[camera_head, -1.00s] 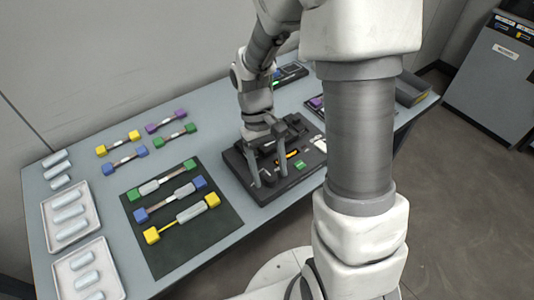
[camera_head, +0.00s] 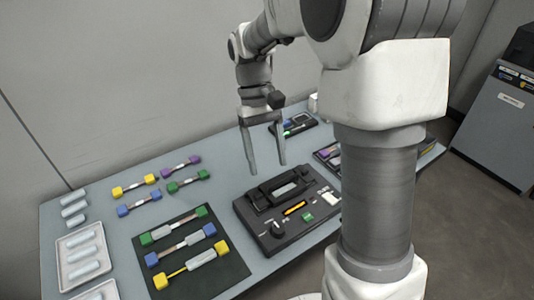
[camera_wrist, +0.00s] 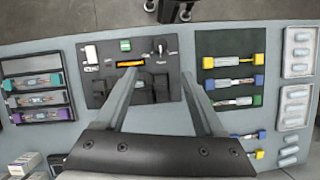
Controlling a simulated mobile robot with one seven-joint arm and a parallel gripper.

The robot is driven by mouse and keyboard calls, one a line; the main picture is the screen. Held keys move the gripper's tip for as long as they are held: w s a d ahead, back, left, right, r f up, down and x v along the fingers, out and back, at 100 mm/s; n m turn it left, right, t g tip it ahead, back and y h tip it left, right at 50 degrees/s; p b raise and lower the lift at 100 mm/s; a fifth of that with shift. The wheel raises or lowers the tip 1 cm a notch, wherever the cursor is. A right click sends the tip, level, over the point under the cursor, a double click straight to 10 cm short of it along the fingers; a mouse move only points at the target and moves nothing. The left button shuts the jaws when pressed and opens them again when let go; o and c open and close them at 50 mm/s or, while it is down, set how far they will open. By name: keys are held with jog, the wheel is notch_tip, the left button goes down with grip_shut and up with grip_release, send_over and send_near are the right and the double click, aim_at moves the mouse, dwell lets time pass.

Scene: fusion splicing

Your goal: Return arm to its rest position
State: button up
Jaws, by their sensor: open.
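My gripper (camera_head: 265,170) is open and empty, raised above the back edge of the black splicing machine (camera_head: 265,230) in the head view. Its two fingers point down and are well apart. In the wrist view my gripper (camera_wrist: 157,72) spans the splicing machine (camera_wrist: 98,92), with nothing held between the fingers. A grey-white sleeve piece lies in the top of the machine in the head view. My arm bends high over the table, and its thick column hides part of the table's right side.
A dark mat (camera_head: 212,272) left of the machine holds several splices with coloured end blocks. More coloured-end pieces lie behind it. White trays (camera_head: 64,270) with sleeves stand at the far left. A rack (camera_head: 328,155) sits at the right, and a grey cabinet (camera_head: 500,125) stands beyond the table.

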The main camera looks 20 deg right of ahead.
jog(key=shift+r, duration=0.15)
dwell(0.3)
jog(key=s+d+r+m+t+p, duration=0.1)
jog(key=s+r+t+p, duration=0.5)
jog(key=s+r+t, duration=0.4)
jog(key=s+r, duration=0.4)
jog(key=r, duration=0.1)
jog(key=shift+m+y+p, duration=0.3)
jog(key=shift+p, duration=0.05)
